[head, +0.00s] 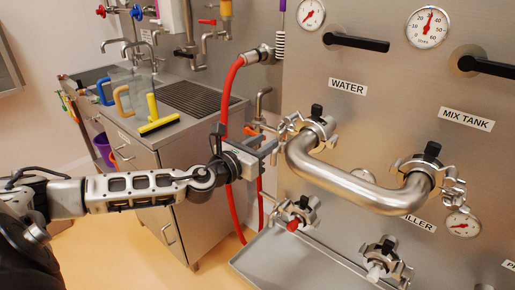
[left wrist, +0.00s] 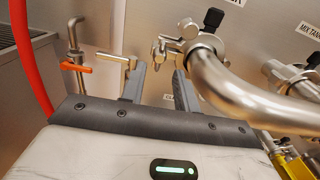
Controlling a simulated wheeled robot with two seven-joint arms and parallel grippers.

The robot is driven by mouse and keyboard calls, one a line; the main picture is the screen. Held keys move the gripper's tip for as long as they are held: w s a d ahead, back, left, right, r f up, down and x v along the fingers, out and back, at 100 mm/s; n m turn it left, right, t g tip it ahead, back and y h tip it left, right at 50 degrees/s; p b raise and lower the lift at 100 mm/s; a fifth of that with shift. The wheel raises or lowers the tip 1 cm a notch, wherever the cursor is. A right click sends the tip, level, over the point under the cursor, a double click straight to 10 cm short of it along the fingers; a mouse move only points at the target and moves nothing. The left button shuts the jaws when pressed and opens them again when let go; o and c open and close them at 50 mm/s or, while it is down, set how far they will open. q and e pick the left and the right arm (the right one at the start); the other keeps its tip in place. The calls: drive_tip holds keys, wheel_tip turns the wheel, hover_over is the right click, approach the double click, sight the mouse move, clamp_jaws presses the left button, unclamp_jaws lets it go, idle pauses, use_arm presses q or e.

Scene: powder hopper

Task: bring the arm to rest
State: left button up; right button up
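My left arm reaches in from the left in the head view, and its gripper (head: 269,148) is near the left end of a bent steel pipe (head: 345,184). In the left wrist view the two grey fingers (left wrist: 160,82) stand apart with nothing held between them. The pipe (left wrist: 240,95) lies just to the right of the fingers there. It spans between the clamped port (head: 318,128) under the WATER label and the clamped port (head: 424,172) under the MIX TANK label. My right gripper is in neither view.
A red hose (head: 229,105) hangs close behind my left gripper. Capped ports with red (head: 297,222) and white (head: 378,270) ends sit below the pipe, above a steel tray (head: 262,262). A sink counter (head: 172,130) with jugs and a yellow-handled brush (head: 157,122) stands at left.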

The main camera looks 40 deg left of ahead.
use_arm(q)
drive_tip(key=s, duration=0.2)
drive_tip(key=shift+s+a, duration=0.15)
drive_tip(key=shift+s, duration=0.15)
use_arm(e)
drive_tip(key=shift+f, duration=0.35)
use_arm(q)
drive_tip(key=shift+f, duration=0.1)
drive_tip(key=s+d+f+n+g, duration=0.2)
drive_tip(key=s+d+f+n, duration=0.25)
drive_tip(key=f+n, duration=0.4)
drive_tip(key=s+d+f+n+g, duration=0.35)
drive_tip(key=d+f+n, duration=0.25)
drive_tip(key=f+n, duration=0.3)
drive_tip(key=s+d+f+n+g, duration=0.1)
drive_tip(key=s+d+f+n, duration=0.3)
drive_tip(key=s+n, duration=0.2)
drive_tip(key=s+d+f+n+g+h, duration=0.1)
drive_tip(key=s+d+f+n, duration=0.4)
drive_tip(key=n, duration=0.6)
drive_tip(key=shift+s+d+f, duration=0.15)
drive_tip(key=shift+s+f, duration=0.15)
drive_tip(key=shift+s, duration=0.8)
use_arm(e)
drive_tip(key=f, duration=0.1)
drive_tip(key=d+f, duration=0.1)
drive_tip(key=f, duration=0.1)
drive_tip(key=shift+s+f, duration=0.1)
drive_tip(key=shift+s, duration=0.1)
